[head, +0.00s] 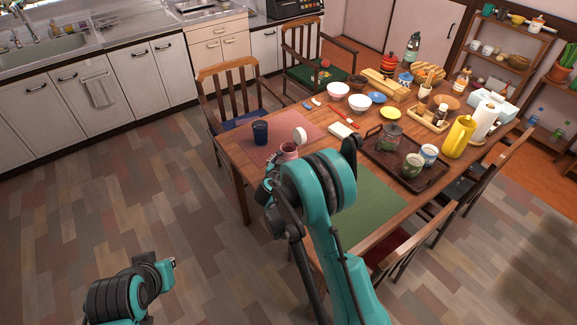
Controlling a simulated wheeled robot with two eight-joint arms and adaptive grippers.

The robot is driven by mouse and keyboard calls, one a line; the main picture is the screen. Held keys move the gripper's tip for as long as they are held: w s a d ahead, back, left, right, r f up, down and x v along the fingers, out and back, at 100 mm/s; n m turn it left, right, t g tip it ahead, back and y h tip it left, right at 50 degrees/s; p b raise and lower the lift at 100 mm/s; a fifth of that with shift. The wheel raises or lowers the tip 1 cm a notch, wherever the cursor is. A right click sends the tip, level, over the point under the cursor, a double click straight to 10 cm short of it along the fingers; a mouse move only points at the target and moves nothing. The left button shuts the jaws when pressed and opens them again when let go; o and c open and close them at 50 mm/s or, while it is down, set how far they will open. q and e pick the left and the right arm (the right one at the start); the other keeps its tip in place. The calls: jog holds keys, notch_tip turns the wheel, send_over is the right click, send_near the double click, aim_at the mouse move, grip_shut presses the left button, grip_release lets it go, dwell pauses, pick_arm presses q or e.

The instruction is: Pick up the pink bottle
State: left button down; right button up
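The pink bottle (289,151) is at the front edge of the wooden table, over the pink placemat, partly hidden behind my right arm. A round white piece (299,134) shows just above it; I cannot tell if it is the bottle's lid. My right gripper (271,181) is just below and left of the bottle, largely hidden by my own wrist. I cannot tell whether it touches the bottle or how its fingers stand. My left gripper (168,267) is low at the left over the floor, far from the table; its fingers are too small to read.
A dark blue cup (260,132) stands left of the bottle on the pink placemat (245,150). A dark tray (385,157) with mugs and a teapot lies to the right. Chairs surround the table (240,170). The floor (120,200) at left is clear.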

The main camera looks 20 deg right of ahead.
aim_at(287, 156)
jog(key=c, duration=1.3)
jog(key=shift+r, duration=0.15)
jog(key=shift+r+p, duration=0.95)
jog(key=shift+r, duration=0.6)
jog(key=s+d+r+p, duration=0.4)
jog(key=s+r, duration=0.3)
jog(key=s, duration=0.3)
jog(key=shift+s+d+r, duration=0.2)
jog(key=shift+d+r, duration=0.05)
jog(key=shift+d, duration=0.2)
